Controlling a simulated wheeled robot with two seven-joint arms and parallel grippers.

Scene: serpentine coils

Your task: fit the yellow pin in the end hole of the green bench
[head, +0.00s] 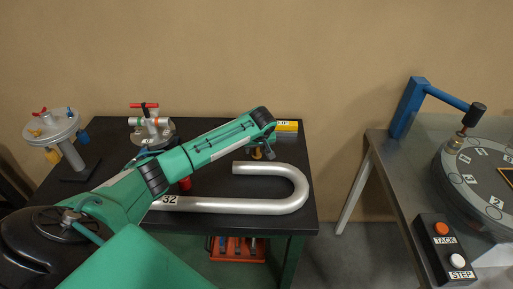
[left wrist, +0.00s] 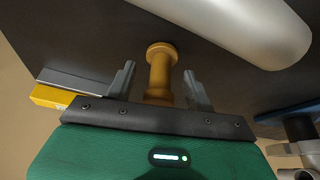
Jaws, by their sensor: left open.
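The yellow pin (left wrist: 160,72) stands between the two fingers of my left gripper (left wrist: 158,80) in the left wrist view. The fingers are open, with a gap on each side of the pin. In the head view my left gripper (head: 263,150) reaches down over the back right of the green bench (head: 292,210), which has a dark top and green legs. The pin (head: 256,154) shows there only as a small orange-yellow bit beside the gripper. I cannot make out the end hole. My right gripper is not in view.
A silver U-shaped pipe (head: 245,206) marked 32 lies on the bench, close to the pin. A yellow block (head: 289,127) lies at the back edge. Valve fittings (head: 152,127) stand at the back left. A steel table (head: 385,165) with a round dial stands at the right, across a gap.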

